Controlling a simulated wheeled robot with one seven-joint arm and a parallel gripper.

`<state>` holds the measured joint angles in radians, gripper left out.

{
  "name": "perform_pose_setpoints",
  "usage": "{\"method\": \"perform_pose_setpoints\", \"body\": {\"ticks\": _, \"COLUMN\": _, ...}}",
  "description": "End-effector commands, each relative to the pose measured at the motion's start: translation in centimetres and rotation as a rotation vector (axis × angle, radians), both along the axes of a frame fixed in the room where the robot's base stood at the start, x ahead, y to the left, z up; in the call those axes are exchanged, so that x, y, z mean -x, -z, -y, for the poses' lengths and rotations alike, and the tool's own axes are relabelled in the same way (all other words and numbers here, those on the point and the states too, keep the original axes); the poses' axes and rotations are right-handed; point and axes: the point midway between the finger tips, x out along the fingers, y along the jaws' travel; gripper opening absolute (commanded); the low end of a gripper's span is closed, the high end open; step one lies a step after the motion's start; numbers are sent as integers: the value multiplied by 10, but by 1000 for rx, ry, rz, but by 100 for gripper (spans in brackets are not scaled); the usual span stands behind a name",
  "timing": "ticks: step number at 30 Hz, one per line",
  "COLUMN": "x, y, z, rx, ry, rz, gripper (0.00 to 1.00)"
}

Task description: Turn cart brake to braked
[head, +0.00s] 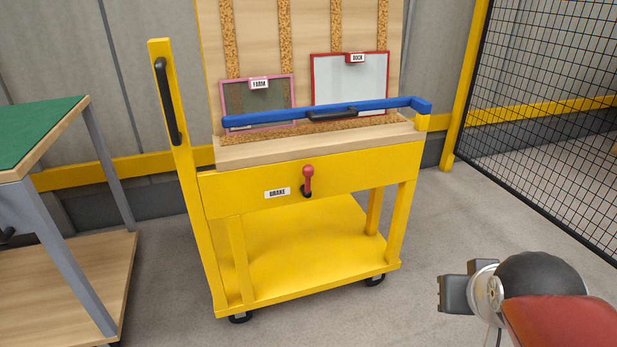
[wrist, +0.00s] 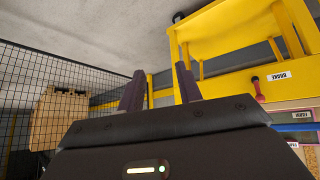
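The yellow cart (head: 280,185) stands in the middle of the head view. Its brake lever (head: 308,178) has a red knob and points up from a dark pivot on the front panel. A white label reading BRAKE (head: 277,192) is left of it. The lever also shows in the wrist view (wrist: 258,89), upside down at the right. My gripper (wrist: 158,82) is open and empty, its two dark fingers apart. In the head view my gripper (head: 454,292) is at the lower right, well away from the lever; its fingertips are hard to make out there.
A blue bar (head: 300,115) with a black handle crosses the cart above the lever, in front of two framed panels. A green-topped table (head: 40,128) stands at the left. A black mesh fence (head: 555,110) is at the right. The floor between my gripper and the cart is clear.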

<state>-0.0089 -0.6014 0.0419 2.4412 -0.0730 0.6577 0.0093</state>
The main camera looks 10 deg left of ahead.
Motion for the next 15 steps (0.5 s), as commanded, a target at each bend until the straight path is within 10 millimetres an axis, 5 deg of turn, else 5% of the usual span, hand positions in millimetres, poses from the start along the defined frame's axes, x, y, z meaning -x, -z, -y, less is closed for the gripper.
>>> {"method": "perform_pose_setpoints", "body": {"ticks": 3, "x": -78, "y": -5, "z": -25, "rx": 62, "ry": -112, "rz": 154, "gripper": 35}}
{"method": "perform_pose_setpoints", "body": {"ticks": 9, "x": -189, "y": -7, "z": -104, "rx": 59, "ry": -367, "rz": 449, "gripper": 35}}
{"method": "perform_pose_setpoints", "body": {"ticks": 15, "x": -247, "y": 5, "z": -201, "rx": -88, "ry": -617, "rz": 712, "gripper": 35}}
